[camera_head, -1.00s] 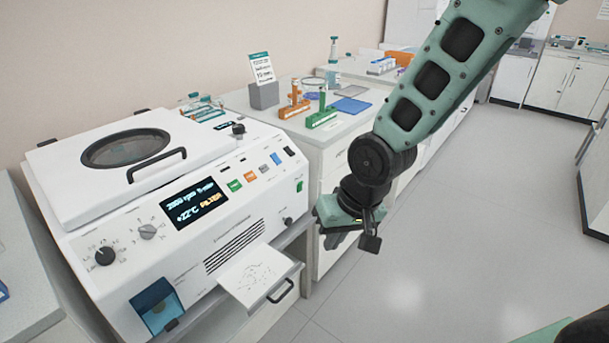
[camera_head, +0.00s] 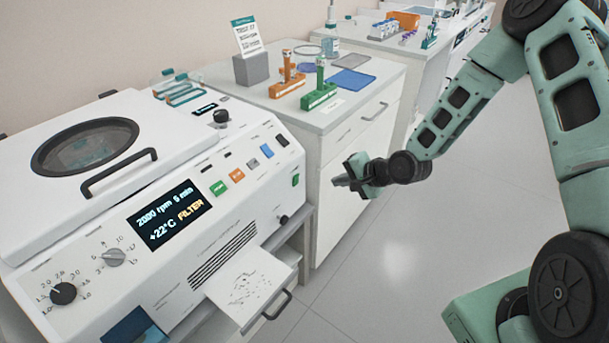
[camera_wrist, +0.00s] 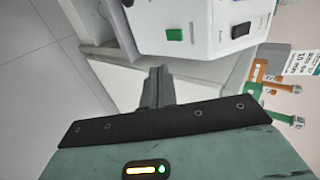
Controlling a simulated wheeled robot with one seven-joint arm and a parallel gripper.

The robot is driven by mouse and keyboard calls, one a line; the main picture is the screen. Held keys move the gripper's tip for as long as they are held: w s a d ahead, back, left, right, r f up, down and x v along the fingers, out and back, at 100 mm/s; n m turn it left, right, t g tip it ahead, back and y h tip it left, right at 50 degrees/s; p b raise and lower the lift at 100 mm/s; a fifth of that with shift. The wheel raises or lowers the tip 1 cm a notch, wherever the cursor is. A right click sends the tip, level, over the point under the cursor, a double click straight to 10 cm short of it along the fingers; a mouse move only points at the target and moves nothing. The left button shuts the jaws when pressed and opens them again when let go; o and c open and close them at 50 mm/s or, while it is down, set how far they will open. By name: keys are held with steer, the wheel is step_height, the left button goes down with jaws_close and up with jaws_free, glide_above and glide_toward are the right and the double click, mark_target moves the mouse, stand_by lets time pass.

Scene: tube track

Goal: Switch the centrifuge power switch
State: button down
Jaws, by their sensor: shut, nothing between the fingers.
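The white centrifuge (camera_head: 225,225) fills the left of the head view, lid closed and display (camera_head: 168,214) lit. A small green rocker switch (camera_head: 295,180) is at the right end of its front face. A black switch (camera_head: 282,140) is above it on the sloped panel. In the wrist view, the green switch (camera_wrist: 174,35) and the black switch (camera_wrist: 240,31) show near the top. I cannot tell from labels which is the power switch. My gripper (camera_head: 340,181) is shut and empty, to the right of the centrifuge and apart from it. Its closed fingers also show in the wrist view (camera_wrist: 158,88).
A white counter (camera_head: 345,112) behind holds an orange rack (camera_head: 288,82), a green rack (camera_head: 319,95) and a sign on a grey block (camera_head: 251,70). The floor (camera_head: 400,270) in front is clear.

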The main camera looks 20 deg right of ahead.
steer(key=p, duration=0.2)
glide_toward(297, 179)
step_height(297, 179, down, 4)
steer(key=w+a, duration=0.2)
steer(key=shift+w+a+f+p, duration=0.1)
steer(key=shift+w+a+p, duration=0.05)
steer(key=shift+w, duration=0.25)
steer(key=shift+w+a+f+p, duration=0.1)
steer(key=shift+w+a+p, duration=0.05)
steer(key=shift+w, duration=0.3)
steer(key=shift+w+a+f+b, duration=0.15)
steer(key=shift+w+b, duration=0.1)
steer(key=shift+b, duration=0.2)
steer(key=shift+r, duration=0.3)
